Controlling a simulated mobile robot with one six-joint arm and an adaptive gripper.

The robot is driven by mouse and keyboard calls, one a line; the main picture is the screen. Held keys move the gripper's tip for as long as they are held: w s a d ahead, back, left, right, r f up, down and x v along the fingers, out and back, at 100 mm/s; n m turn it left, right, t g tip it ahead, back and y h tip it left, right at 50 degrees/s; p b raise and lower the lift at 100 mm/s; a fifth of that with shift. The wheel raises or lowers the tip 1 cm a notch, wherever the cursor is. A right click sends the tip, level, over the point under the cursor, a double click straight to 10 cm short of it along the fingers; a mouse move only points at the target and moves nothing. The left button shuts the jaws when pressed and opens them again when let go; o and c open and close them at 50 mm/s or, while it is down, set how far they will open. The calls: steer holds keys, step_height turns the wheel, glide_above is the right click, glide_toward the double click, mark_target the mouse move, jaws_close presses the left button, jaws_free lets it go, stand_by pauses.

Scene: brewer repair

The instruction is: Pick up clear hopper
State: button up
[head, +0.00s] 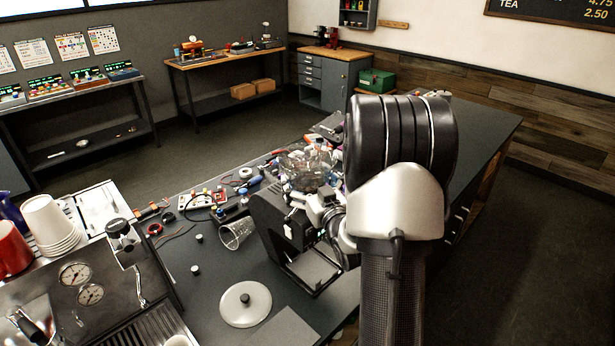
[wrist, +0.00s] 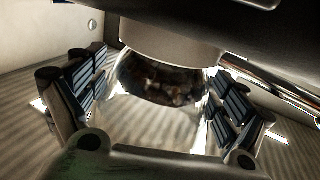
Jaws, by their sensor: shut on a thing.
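The clear hopper (wrist: 150,125) fills the middle of the wrist view, with dark brown contents or a dark reflection showing through it. The ribbed finger pads of my gripper (wrist: 155,105) are on either side of it, shut on it. A pale round collar lies against it at the top of that view. In the head view, a clear, shiny shape that looks like the hopper (head: 308,168) shows above the black machine (head: 280,232). My gripper (head: 327,212) is beside the machine, partly hidden by my arm. I cannot tell whether the hopper is clear of the machine.
A clear cup (head: 236,235) lies tipped on the dark bench, near a round white lid (head: 245,304) with a black knob. Small parts, tools and wires clutter the bench behind. A steel espresso machine (head: 90,290) with cups stands at the left.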

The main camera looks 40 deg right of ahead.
steer(key=c, duration=0.4)
steer(key=shift+o, duration=0.2)
steer(key=shift+r, duration=0.15)
